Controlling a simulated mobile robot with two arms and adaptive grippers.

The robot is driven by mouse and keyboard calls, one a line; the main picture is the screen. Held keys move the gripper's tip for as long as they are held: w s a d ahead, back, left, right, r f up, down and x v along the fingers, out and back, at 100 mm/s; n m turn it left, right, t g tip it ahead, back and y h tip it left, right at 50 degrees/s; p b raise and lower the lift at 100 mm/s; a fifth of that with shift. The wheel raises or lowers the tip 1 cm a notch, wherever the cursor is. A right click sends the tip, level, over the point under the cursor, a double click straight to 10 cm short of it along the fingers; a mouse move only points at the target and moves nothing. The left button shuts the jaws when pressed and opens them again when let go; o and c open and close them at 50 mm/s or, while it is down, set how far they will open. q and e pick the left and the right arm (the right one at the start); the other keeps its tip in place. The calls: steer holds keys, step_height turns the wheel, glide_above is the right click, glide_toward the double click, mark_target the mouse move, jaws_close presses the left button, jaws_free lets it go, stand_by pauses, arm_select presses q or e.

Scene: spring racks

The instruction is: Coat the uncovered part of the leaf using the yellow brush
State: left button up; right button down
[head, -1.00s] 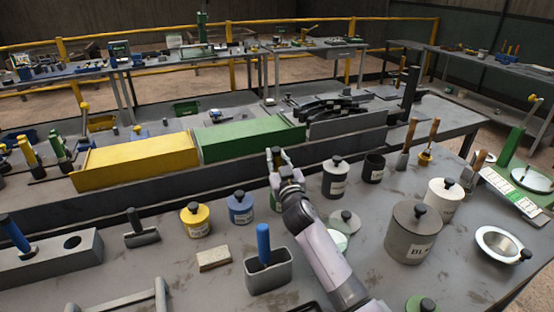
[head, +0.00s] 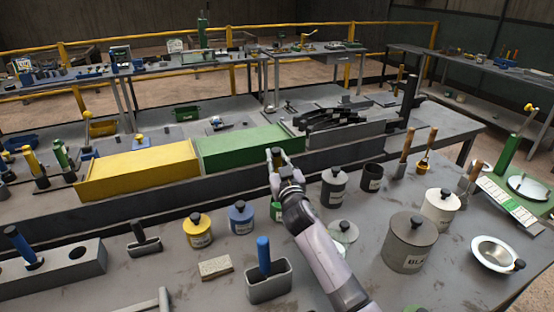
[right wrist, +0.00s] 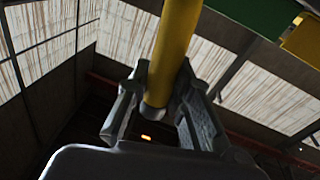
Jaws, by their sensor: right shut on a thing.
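My right gripper (head: 277,152) is raised in front of the green box. In the right wrist view its fingers (right wrist: 160,105) are closed around a thick yellow rod (right wrist: 176,45), which looks like the yellow brush's handle. The bristles are not visible there. In the head view the held brush is mostly hidden by the gripper. A dark curved stack (head: 335,117), probably the leaf, lies on the rack beyond, to the right of the green box (head: 250,146). I cannot tell which part of it is coated. My left gripper is not in view.
A yellow box (head: 138,171) stands left of the green one, behind a long grey rail. The near table holds yellow (head: 197,230), blue (head: 240,217) and dark (head: 334,187) lidded pots, a large grey pot (head: 408,243), and a blue-handled tool in a grey holder (head: 268,282).

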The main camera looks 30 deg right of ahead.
mark_target(278, 148)
steer(key=shift+r, duration=0.15)
step_height(278, 148, up, 4)
steer(key=p, duration=0.3)
steer(key=shift+p, duration=0.35)
steer(key=shift+f, duration=0.2)
